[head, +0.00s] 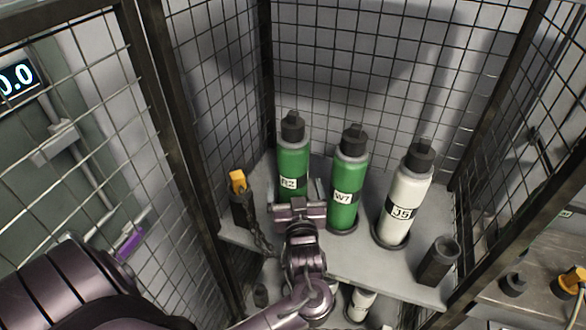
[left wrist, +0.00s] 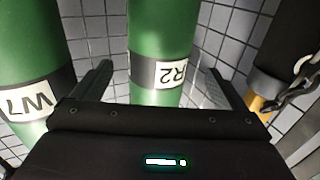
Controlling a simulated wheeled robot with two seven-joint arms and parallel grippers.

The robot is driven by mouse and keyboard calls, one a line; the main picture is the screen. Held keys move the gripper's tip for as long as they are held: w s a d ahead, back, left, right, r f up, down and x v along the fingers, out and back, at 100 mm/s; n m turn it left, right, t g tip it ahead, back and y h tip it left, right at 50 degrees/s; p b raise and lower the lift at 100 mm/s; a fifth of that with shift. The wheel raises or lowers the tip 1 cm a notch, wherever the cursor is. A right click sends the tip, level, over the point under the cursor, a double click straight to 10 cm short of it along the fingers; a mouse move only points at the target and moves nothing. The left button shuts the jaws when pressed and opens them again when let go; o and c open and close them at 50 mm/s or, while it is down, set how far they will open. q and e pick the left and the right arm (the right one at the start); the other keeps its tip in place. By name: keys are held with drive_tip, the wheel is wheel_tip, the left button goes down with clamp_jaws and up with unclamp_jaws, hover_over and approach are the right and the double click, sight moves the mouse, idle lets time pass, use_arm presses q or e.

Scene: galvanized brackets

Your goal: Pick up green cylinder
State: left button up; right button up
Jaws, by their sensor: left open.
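A green cylinder labelled R2 (head: 293,160) stands upright on the grey shelf, at the left of the row. A second green cylinder labelled W7 (head: 347,182) stands just right of it. My left gripper (head: 298,190) is open at the front of R2, low on its body. In the left wrist view, R2 (left wrist: 162,40) rises between the spread fingers of the left gripper (left wrist: 158,78), with a gap on each side. W7 (left wrist: 35,70) is outside the fingers at the left. The lower part of R2 is hidden by the gripper. My right gripper is not in view.
A white cylinder labelled J5 (head: 406,195) stands right of W7. A black holder with an orange top and chain (head: 240,200) is close left of my gripper. An empty black cup (head: 438,262) sits front right. Wire mesh walls (head: 350,70) enclose the shelf (head: 370,265).

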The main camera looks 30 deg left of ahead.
use_arm(q)
drive_tip(key=x, duration=0.2)
drive_tip(key=p+x, duration=0.1)
drive_tip(key=f+x, duration=0.1)
drive_tip(key=x, duration=0.1)
drive_tip(key=shift+w+a+p, duration=0.2)
drive_tip(key=shift+w+p, duration=0.1)
drive_tip(key=shift+w, duration=0.05)
drive_tip(key=shift+c, duration=0.3)
drive_tip(key=c, duration=1.9)
drive_tip(key=shift+w+r, duration=0.15)
drive_tip(key=shift+r, duration=0.05)
clamp_jaws()
